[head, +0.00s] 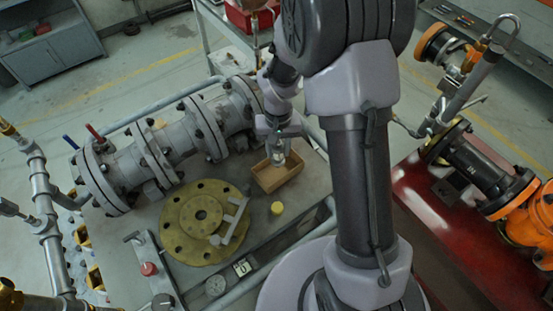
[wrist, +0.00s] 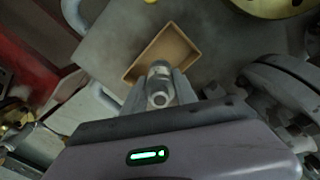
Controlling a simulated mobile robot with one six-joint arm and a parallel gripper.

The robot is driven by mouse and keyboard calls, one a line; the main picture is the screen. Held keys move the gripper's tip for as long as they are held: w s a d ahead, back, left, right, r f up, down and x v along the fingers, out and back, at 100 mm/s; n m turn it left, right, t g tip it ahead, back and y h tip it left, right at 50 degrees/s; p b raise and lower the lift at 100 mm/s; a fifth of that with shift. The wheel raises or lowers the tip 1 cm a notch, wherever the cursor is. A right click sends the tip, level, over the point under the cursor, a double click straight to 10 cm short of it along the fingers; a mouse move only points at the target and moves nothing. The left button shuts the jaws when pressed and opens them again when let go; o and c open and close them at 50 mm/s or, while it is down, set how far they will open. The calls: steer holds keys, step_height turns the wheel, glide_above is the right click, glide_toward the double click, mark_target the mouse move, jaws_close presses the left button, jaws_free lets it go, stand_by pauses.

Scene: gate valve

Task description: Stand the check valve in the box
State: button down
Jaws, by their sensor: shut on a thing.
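The check valve (wrist: 160,84) is a small silvery cylinder held between the fingers of my gripper (wrist: 160,95) in the wrist view. The box (wrist: 147,50) is a shallow, open, tan rectangular tray just beyond the valve. In the head view the box (head: 283,183) sits on the grey bench, with my gripper (head: 279,152) above its back part. The valve (head: 278,158) shows there as a small pale piece under the fingers, over the box. My gripper is shut on it. Whether the valve touches the box floor I cannot tell. The fingers hide part of the valve.
A yellow-green round flange (head: 187,232) with a grey tool (head: 234,222) on it lies left of the box. A small yellow cylinder (head: 277,208) stands in front of the box. A large grey flanged pipe (head: 175,145) runs behind. Bare bench surrounds the box's right side.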

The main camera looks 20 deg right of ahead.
steer(key=shift+f+b, duration=0.8)
steer(key=shift+f, duration=1.6)
steer(key=c, duration=1)
jaws_free()
steer(key=shift+o, duration=0.2)
step_height(320, 180, up, 13)
steer(key=p, duration=0.4)
steer(key=shift+r, duration=0.15)
step_height(320, 180, up, 9)
steer(key=t, duration=0.2)
glide_above(278, 158)
steer(key=s, duration=0.2)
steer(key=s+a+r+m+t+y, duration=0.1)
steer(key=s+a+r+t, duration=0.1)
steer(key=s+r, duration=0.3)
steer(key=s+a+r+m+t+y, duration=0.1)
steer(key=s+r, duration=0.4)
steer(key=s, duration=0.5)
steer(key=shift+s+a+r+t, duration=0.15)
steer(key=shift+s+a+t, duration=0.1)
steer(key=shift+a+t, duration=0.25)
